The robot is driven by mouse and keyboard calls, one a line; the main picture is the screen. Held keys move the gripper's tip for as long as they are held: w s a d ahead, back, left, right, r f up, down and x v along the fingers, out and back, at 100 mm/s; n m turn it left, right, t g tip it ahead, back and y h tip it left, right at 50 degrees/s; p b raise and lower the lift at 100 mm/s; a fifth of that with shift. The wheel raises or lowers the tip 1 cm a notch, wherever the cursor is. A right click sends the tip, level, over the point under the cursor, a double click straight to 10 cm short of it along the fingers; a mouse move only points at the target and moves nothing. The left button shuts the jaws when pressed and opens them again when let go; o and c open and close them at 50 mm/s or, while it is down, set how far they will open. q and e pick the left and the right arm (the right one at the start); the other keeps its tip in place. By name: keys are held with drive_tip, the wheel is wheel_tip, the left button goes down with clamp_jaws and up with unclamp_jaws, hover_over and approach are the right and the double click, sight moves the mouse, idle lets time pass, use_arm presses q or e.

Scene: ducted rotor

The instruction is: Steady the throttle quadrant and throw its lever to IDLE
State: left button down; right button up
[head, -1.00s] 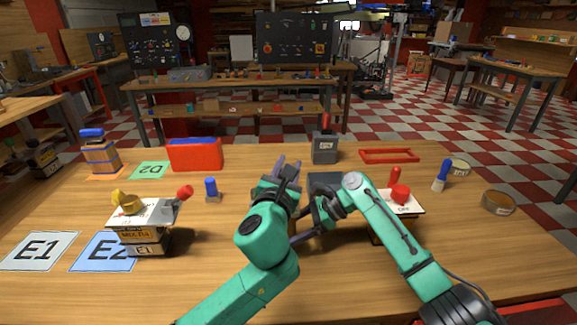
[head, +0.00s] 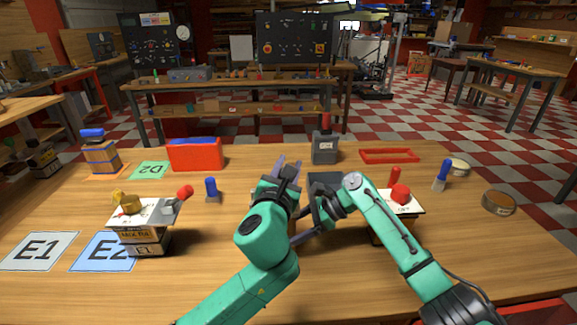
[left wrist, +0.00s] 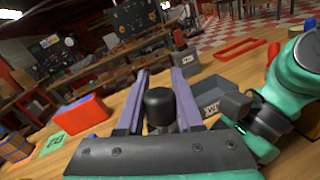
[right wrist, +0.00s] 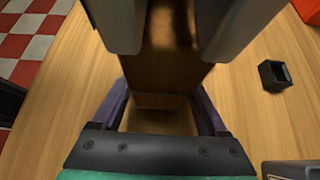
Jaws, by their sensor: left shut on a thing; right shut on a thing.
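The throttle quadrant is mostly hidden behind my arms in the head view. In the right wrist view its brown body (right wrist: 160,80) stands between the fingers of my right gripper (right wrist: 160,95), which is shut on it. In the left wrist view a black rounded knob (left wrist: 160,105), apparently the lever's, sits between the purple fingers of my left gripper (left wrist: 161,75), which is shut on it. In the head view my left gripper (head: 287,166) points away from me at table centre. The lever's markings are hidden.
At left stands a box with a white top plate and red-knobbed lever (head: 143,213); at right, a white-plated switch box (head: 402,200). Behind are a red bin (head: 195,156), a grey box with red handle (head: 325,150) and a red frame (head: 389,156).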

use_arm(q)
drive_tip(key=shift+a, duration=0.15)
drive_tip(key=shift+a+f+n+t+y, duration=0.15)
drive_tip(key=shift+a+n+t, duration=0.25)
drive_tip(key=shift+a+n, duration=1.1)
drive_tip(key=shift+a+n+t+y, duration=0.3)
drive_tip(key=shift+a+n, duration=0.65)
drive_tip(key=shift+n, duration=0.95)
drive_tip(key=shift+a+f+n+t+y, duration=0.1)
drive_tip(key=shift+a+n+t, duration=0.4)
drive_tip(key=shift+a+n, duration=1)
drive_tip(key=shift+d, duration=0.2)
drive_tip(key=c, duration=0.5)
unclamp_jaws()
drive_tip(key=shift+c, duration=0.2)
drive_tip(key=shift+s, duration=0.15)
